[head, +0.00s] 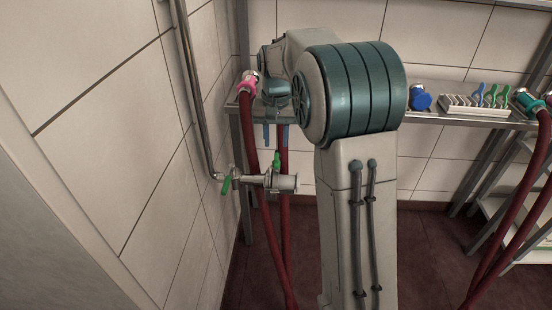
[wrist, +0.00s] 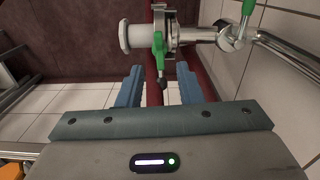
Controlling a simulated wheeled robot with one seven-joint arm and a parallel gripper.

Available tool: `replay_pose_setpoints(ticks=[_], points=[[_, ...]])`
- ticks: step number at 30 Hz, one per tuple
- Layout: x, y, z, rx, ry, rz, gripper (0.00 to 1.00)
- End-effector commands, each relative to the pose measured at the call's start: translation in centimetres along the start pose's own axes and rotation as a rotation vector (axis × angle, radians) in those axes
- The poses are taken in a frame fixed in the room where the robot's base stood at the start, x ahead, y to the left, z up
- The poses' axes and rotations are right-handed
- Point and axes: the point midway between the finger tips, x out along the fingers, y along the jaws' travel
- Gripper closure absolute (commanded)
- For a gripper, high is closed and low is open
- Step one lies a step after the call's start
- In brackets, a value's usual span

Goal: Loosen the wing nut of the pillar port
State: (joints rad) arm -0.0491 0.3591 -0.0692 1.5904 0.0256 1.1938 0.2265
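The pillar port (head: 283,184) is a short metal pipe stub off the wall pipe, with a clamp around it. The clamp's green wing nut (head: 277,160) points up in the head view. In the wrist view the wing nut (wrist: 158,48) lies ahead, its dark stud end between the finger lines. The port's pale flanged end (wrist: 130,37) points left there. My gripper (head: 275,137) points down above the wing nut. In the wrist view my gripper's blue fingers (wrist: 159,70) are apart, one on each side of the stud, with nothing held. Contact cannot be told.
A green valve lever (head: 226,185) sits beside the port near the tiled wall. Dark red hoses (head: 252,140) hang close behind the port. A metal bench (head: 440,117) at the back carries a blue part (head: 420,98) and a tray (head: 476,111) of coloured clamps.

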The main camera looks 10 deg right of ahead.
Motion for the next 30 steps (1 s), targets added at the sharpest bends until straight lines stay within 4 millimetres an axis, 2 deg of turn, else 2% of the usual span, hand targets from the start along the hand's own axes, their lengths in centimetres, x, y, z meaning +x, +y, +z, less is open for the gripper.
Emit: replay_pose_setpoints(ticks=[1, 3, 9, 14, 22, 23, 24, 26, 30], points=[[1.4, 0.0, 0.1, 0.0, -0.003, 0.001, 0.67], [2.8, 0.0, 0.1, 0.0, -0.003, 0.001, 0.67], [5.4, 0.0, 0.0, 0.0, -0.001, 0.0, 0.67], [6.3, 0.0, 0.0, 0.0, 0.001, 0.0, 0.67], [6.3, 0.0, 0.0, 0.0, 0.001, 0.0, 0.67], [6.3, 0.0, 0.0, 0.0, 0.001, 0.0, 0.73], [6.3, 0.0, 0.0, 0.0, 0.001, 0.0, 0.84], [6.3, 0.0, 0.0, 0.0, 0.001, -0.001, 1.0], [6.3, 0.0, 0.0, -0.001, 0.001, -0.001, 1.0]])
